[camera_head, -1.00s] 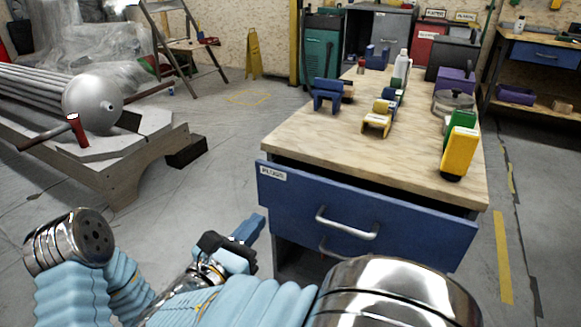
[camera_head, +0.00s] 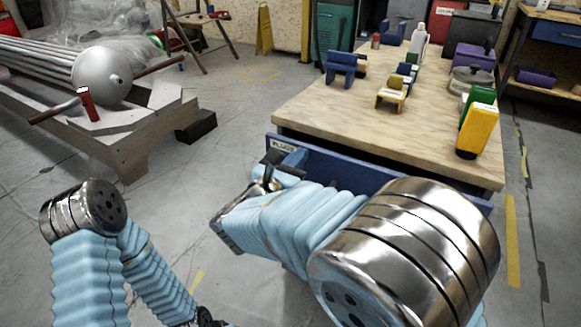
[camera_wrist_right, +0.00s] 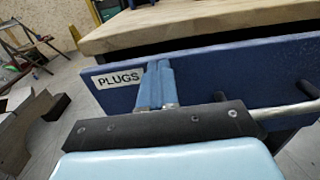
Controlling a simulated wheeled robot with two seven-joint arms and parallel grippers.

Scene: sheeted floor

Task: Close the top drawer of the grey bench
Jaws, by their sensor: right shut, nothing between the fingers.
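The bench (camera_head: 395,130) has a pale wooden top and a blue top drawer (camera_head: 335,170) labelled PLUGS. The drawer stands partly open, with a dark gap behind its front edge. My right gripper (camera_head: 285,168) is shut and empty at the left part of the drawer front. In the right wrist view its blue fingers (camera_wrist_right: 157,82) are together just right of the PLUGS label, close against the drawer front (camera_wrist_right: 215,75); contact is hard to tell. The metal handle (camera_wrist_right: 290,110) lies to the right. My right arm hides much of the drawer front in the head view.
A yellow bottle (camera_head: 478,130), a blue holder (camera_head: 341,68) and a yellow holder (camera_head: 391,93) stand on the bench top among several other items. A low wooden stand (camera_head: 135,130) with a metal tank is at left. Floor between is clear.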

